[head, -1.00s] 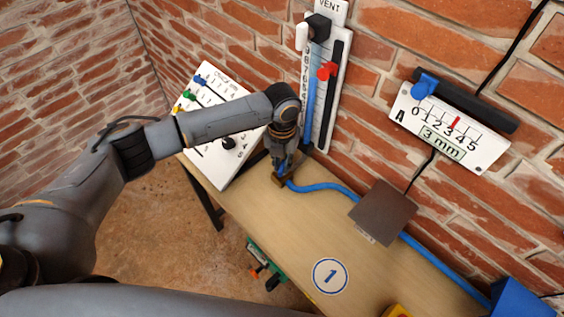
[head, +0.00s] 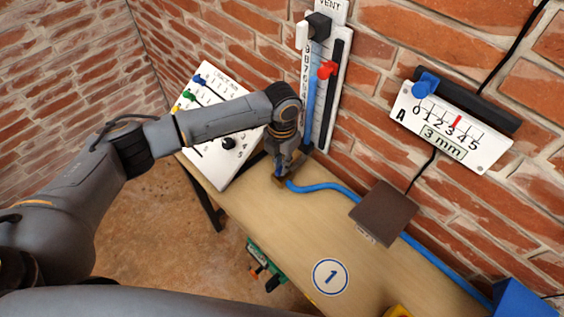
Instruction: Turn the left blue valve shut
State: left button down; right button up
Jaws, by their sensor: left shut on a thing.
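The left blue valve (head: 279,169) sits at the far edge of the wooden table, at the foot of the gauge board, where a blue hose (head: 325,187) begins. Only a small blue part of it shows; my gripper hides the rest. My left gripper (head: 284,168) points down over it and is shut on it. Whether the valve is open or shut cannot be seen. My right gripper is out of view.
A gauge board (head: 325,110) with a red pointer stands against the brick wall behind my gripper. A white panel with coloured knobs (head: 212,165) leans to the left. A brown block (head: 383,211) covers part of the hose.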

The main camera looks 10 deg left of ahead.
pick_arm(q)
jog(key=shift+w+r, duration=0.1)
jog(key=c, duration=1.4)
grip_release()
jog(key=shift+o, duration=0.2)
notch_tip(320, 180, up, 12)
